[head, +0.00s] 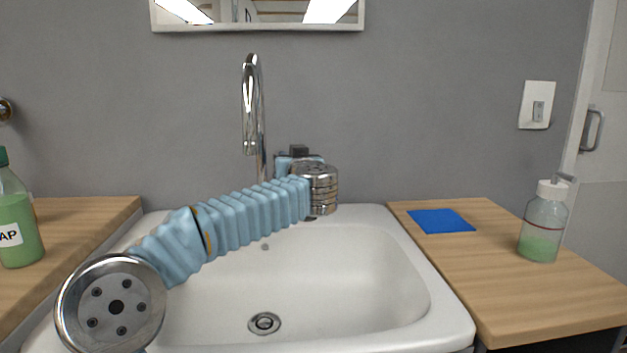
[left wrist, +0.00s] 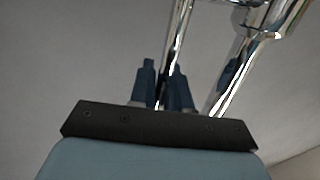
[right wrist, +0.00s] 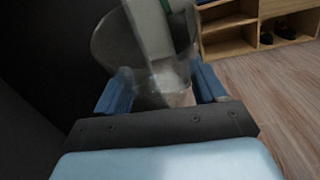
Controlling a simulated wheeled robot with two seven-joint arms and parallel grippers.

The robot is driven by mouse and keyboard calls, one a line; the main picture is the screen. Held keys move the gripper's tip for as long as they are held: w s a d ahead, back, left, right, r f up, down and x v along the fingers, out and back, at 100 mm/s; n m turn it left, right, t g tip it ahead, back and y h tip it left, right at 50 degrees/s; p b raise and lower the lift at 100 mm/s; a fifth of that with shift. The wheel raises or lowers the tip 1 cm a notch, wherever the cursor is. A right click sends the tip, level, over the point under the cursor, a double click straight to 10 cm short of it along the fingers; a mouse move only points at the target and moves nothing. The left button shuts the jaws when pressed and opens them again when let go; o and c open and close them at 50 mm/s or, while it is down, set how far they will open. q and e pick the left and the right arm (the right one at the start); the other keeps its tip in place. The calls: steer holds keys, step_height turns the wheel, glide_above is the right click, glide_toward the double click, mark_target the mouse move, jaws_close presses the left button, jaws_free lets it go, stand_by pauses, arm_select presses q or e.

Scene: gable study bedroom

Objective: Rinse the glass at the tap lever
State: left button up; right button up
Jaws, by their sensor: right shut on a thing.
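A chrome tap (head: 253,110) with a tall curved spout stands at the back of the white sink. My left arm crosses the sink to the tap's base. My left gripper (head: 298,155) is mostly hidden behind its own wrist there. In the left wrist view, its two dark blue fingers (left wrist: 162,85) stand close together, with a thin chrome rod (left wrist: 180,45) showing between and beyond them. I cannot tell whether they touch it. The tap lever is not clear in the head view. My right gripper (right wrist: 160,88) is shut on a clear glass (right wrist: 120,45), seen only in the right wrist view.
The white sink (head: 400,290) has an empty basin and a drain (head: 264,323). Wooden counters flank it. A green soap bottle (head: 18,225) stands left. A blue cloth (head: 440,220) and a pump bottle (head: 543,225) are right. Shelves (right wrist: 235,35) and open floor show in the right wrist view.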

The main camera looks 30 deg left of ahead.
arm_select(q)
jaws_close()
steer(key=shift+s+d+f+t+y+b, duration=0.2)
steer(key=shift+s+d+t+y+b, duration=0.15)
steer(key=shift+b, duration=0.8)
arm_select(e)
step_height(320, 180, down, 2)
steer(key=shift+f, duration=0.15)
arm_select(q)
steer(key=shift+s+r, duration=0.1)
steer(key=shift+s, duration=0.05)
arm_select(e)
steer(key=shift+f, duration=0.1)
arm_select(q)
steer(key=shift+r, duration=0.15)
steer(key=shift+o, duration=2.3)
jaws_free()
